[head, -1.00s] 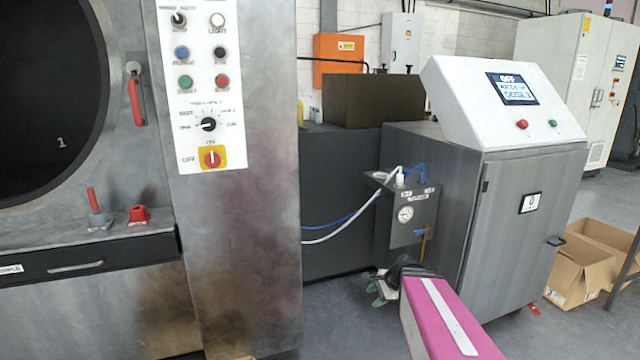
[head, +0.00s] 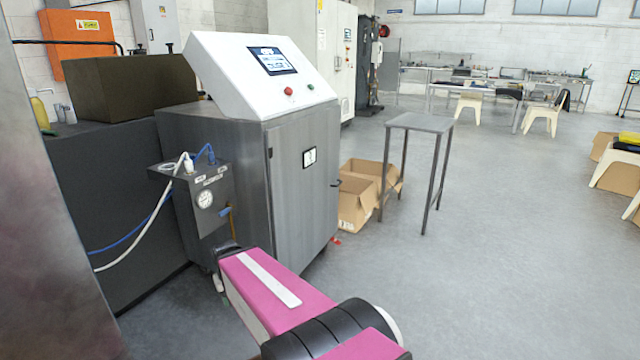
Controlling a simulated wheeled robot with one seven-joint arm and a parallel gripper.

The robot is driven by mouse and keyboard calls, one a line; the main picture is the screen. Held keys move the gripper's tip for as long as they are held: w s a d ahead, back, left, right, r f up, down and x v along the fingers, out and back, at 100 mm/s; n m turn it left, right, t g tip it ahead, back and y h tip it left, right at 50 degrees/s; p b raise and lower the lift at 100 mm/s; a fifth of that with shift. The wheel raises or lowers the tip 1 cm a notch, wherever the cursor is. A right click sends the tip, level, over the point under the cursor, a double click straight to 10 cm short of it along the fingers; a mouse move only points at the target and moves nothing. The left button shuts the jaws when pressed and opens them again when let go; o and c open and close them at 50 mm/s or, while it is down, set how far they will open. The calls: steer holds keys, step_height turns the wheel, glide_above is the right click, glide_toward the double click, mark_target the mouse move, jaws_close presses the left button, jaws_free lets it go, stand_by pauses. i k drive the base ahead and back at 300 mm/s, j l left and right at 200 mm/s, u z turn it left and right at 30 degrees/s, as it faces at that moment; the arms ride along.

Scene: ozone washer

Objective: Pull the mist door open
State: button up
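The mist door appears to be the grey front door (head: 300,205) of the metal cabinet under the white sloped console (head: 262,72). It looks shut, flush with the cabinet. A small black handle (head: 337,184) sticks out at its right edge, and a small framed plate is on its upper part. My gripper (head: 219,283) is low at the cabinet's front left corner, left of the door and apart from the handle. My pink arm hides most of it, so its fingers cannot be made out.
A gauge box (head: 205,200) with blue and white hoses is on the cabinet's left side. Cardboard boxes (head: 358,205) and a grey stool (head: 420,124) stand right of the door. A metal panel (head: 45,230) fills the left edge.

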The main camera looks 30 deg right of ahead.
mark_target(303, 168)
steer(key=z, duration=1.1)
steer(key=i+l, duration=0.2)
steer(key=l, duration=0.15)
steer(key=i+l+u, duration=0.15)
steer(key=l, duration=0.2)
steer(key=i+l, duration=0.25)
steer(key=i+l+u, duration=0.1)
steer(key=l, duration=0.35)
steer(key=i, duration=0.05)
